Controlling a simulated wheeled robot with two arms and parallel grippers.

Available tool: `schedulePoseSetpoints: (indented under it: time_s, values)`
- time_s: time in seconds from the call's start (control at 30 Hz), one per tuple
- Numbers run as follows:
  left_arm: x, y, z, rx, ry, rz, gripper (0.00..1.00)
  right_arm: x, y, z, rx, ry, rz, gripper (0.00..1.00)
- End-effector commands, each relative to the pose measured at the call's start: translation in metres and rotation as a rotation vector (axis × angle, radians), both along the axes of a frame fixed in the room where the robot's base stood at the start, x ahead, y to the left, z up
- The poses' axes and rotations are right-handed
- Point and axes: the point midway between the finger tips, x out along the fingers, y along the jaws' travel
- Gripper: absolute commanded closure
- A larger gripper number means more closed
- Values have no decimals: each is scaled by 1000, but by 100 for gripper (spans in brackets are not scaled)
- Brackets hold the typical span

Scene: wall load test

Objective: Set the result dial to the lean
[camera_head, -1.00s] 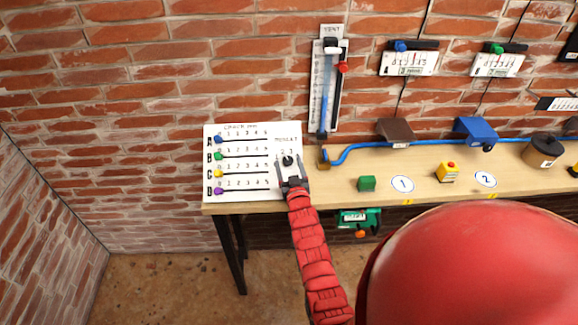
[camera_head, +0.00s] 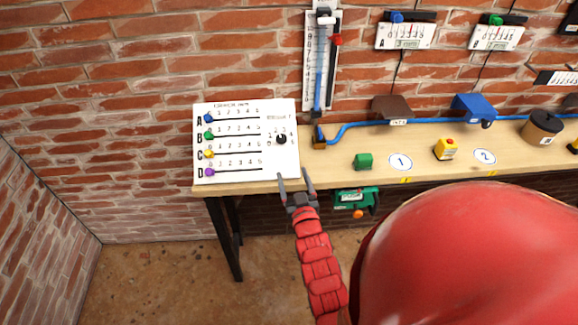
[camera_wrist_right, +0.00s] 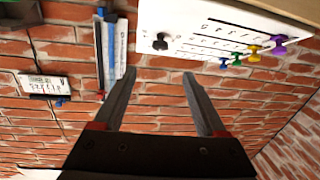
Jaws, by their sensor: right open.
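The result dial (camera_head: 281,139) is a small black knob on the right part of a white check panel (camera_head: 232,174), with numbers printed around it. It also shows in the right wrist view (camera_wrist_right: 160,42). My right gripper (camera_head: 294,176) is open and empty, at the panel's lower right edge, below the dial and apart from it. In the right wrist view its two fingers (camera_wrist_right: 158,80) are spread with nothing between them. The way the dial points is too small to read surely. My left gripper is not in view.
The panel has coloured sliders A to D, including a purple knob (camera_head: 209,172). A wall gauge (camera_head: 310,70) with a blue column stands above the bench (camera_head: 330,165). A green block (camera_head: 363,161), a yellow button box (camera_head: 446,149) and a blue hose (camera_head: 350,131) lie to the right.

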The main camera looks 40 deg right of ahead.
Motion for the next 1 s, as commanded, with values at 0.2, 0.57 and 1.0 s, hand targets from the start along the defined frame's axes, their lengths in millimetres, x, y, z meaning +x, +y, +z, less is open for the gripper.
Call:
schedulePoseSetpoints:
  time_s: [0.2, 0.57, 1.0]
  values:
    - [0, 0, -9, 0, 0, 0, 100, -22, 10, -1, 0, 1, 0, 26]
    - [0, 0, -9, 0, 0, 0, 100, -27, 12, 0, 0, 1, 0, 26]
    - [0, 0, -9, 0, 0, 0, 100, -19, 24, 8, -25, -56, 37, 26]
